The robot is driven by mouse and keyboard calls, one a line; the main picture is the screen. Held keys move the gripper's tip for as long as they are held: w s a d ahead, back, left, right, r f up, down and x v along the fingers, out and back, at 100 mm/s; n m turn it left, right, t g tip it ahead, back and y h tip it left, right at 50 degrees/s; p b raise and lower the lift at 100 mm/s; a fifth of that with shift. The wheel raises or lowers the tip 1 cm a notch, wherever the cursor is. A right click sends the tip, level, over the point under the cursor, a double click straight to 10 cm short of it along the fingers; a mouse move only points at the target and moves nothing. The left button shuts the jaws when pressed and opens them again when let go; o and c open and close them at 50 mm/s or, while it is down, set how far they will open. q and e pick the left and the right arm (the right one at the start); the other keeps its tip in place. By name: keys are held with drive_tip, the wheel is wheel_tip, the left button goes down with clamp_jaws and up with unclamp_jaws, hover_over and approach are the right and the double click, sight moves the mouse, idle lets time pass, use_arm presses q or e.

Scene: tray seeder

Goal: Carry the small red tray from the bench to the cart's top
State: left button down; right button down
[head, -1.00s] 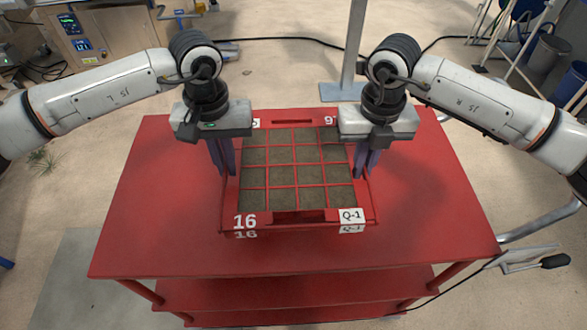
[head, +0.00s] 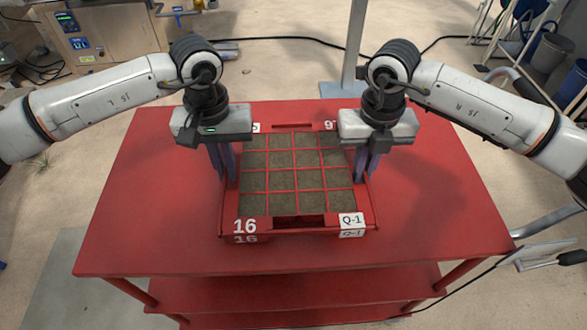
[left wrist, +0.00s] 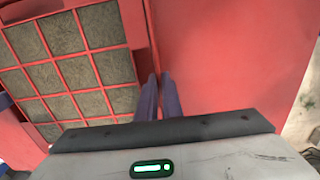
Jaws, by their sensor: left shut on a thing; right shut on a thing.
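The small red tray (head: 297,222) has a grid of cells filled with brown soil-like material and labels "16" and "Q-1" on its near side. It is over the middle of the red cart's top (head: 150,220); whether it touches the top I cannot tell. My left gripper (head: 225,172) is shut on the tray's left wall. My right gripper (head: 366,172) is shut on its right wall. In the left wrist view, the left fingers (left wrist: 160,98) pinch the tray's edge (left wrist: 142,40), with the red cart top beside it.
A metal post (head: 352,50) stands behind the cart. The cart top is clear around the tray.

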use_arm(q)
drive_tip(key=c, duration=1.9)
unclamp_jaws()
use_arm(e)
drive_tip(key=c, duration=1.9)
unclamp_jaws()
use_arm(q)
wheel_tip(320, 180, up, 12)
drive_tip(key=shift+f, duration=0.1)
use_arm(e)
wheel_tip(320, 180, up, 12)
drive_tip(key=shift+f, duration=0.1)
